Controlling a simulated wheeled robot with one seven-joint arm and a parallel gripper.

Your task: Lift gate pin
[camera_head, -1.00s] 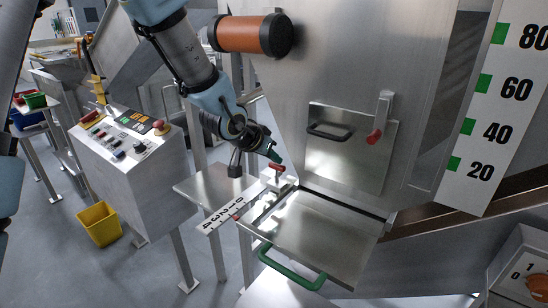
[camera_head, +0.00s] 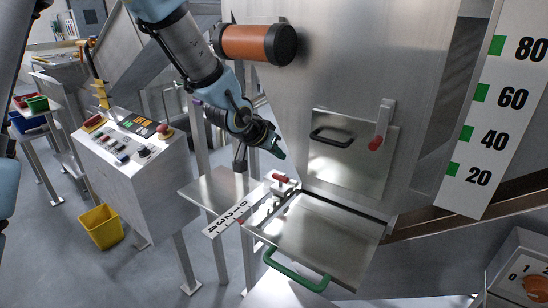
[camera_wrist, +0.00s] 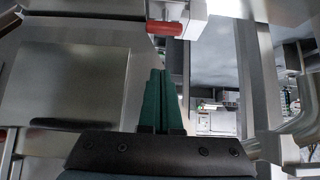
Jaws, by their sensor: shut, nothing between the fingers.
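The gate pin's red handle (camera_head: 281,178) lies crosswise above a small metal block at the back left corner of the flat gate plate (camera_head: 330,240). In the wrist view the red handle (camera_wrist: 164,28) shows at the top, beyond my fingertips, against a pale metal bracket. My gripper (camera_head: 281,155) has green fingers and hangs just above the handle, apart from it. In the wrist view the green fingers of my gripper (camera_wrist: 161,75) are together with nothing between them. The pin's shaft is hidden.
A green handle (camera_head: 296,270) sits on the gate plate's front edge. A numbered scale (camera_head: 229,217) lies left of it. The upright hopper wall carries a hatch with a black handle (camera_head: 331,137) and a red-knobbed lever (camera_head: 376,143). An orange cylinder (camera_head: 254,43) juts out near my arm.

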